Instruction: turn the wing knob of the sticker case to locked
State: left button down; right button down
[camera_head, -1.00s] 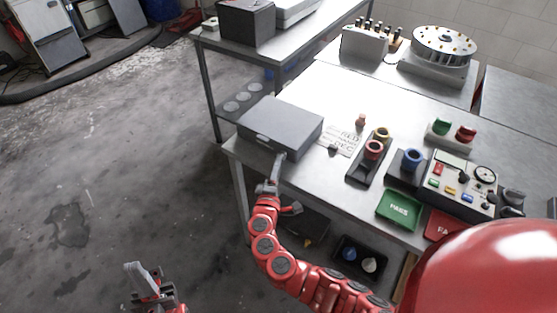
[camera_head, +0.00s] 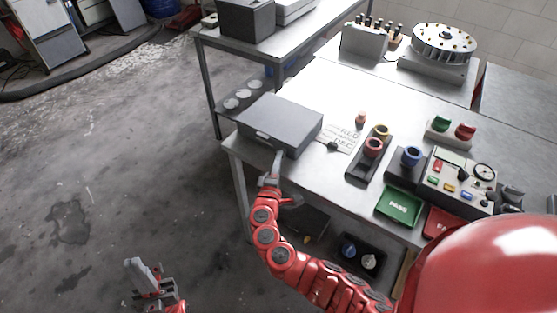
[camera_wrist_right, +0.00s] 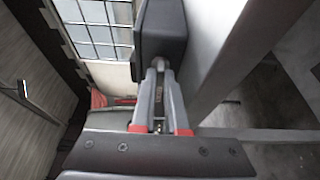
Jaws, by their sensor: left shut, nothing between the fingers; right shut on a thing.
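The sticker case is a flat dark grey box (camera_head: 293,112) at the left front corner of the bench, closed, its front face toward me. My right gripper (camera_head: 278,155) reaches up to that front face. In the right wrist view its fingers (camera_wrist_right: 159,66) are shut, tips against the dark side of the case (camera_wrist_right: 160,28). They are closed on the wing knob, which the fingertips hide, so its angle cannot be read. My left gripper (camera_head: 143,268) is shut and empty, low over the floor and away from the bench.
Right of the case lie a lettered card (camera_head: 343,138), a holder with coloured rings (camera_head: 367,158), a green tray (camera_head: 399,207) and a control panel (camera_head: 459,183). A dark bin (camera_head: 361,257) sits under the bench. Floor on the left is clear.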

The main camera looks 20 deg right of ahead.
jog(key=shift+r+n+p, duration=0.2)
jog(key=shift+n+p, duration=0.2)
jog(key=shift+p, duration=0.3)
jog(key=n+g+p, duration=0.1)
jog(key=n+p, duration=0.1)
jog(key=p, duration=0.2)
jog(key=n+g+p, duration=0.2)
jog(key=n+p, duration=0.1)
jog(key=p, duration=0.1)
jog(key=n+g+p, duration=0.1)
jog(key=n+p, duration=0.2)
jog(key=p, duration=0.1)
jog(key=shift+w+a+r+g+p, duration=0.2)
jog(key=shift+r+g+p, duration=0.1)
jog(key=shift+r+p, duration=0.1)
jog(key=shift+n+g+p, duration=0.3)
jog(key=shift+n+p, duration=0.25)
jog(key=shift+n, duration=0.05)
jog(key=shift+f+n+g+h, duration=0.15)
jog(key=shift+n+g+h, duration=0.2)
jog(key=shift+n, duration=0.25)
jog(key=shift+w+f+n+g+h, duration=0.1)
jog(key=shift+n+g+h, duration=0.35)
jog(key=shift+n+g, duration=0.5)
jog(key=shift+a+n, duration=0.1)
jog(key=shift+n, duration=0.15)
jog(key=shift+t, duration=0.3)
jog(key=c, duration=1.2)
grip_release()
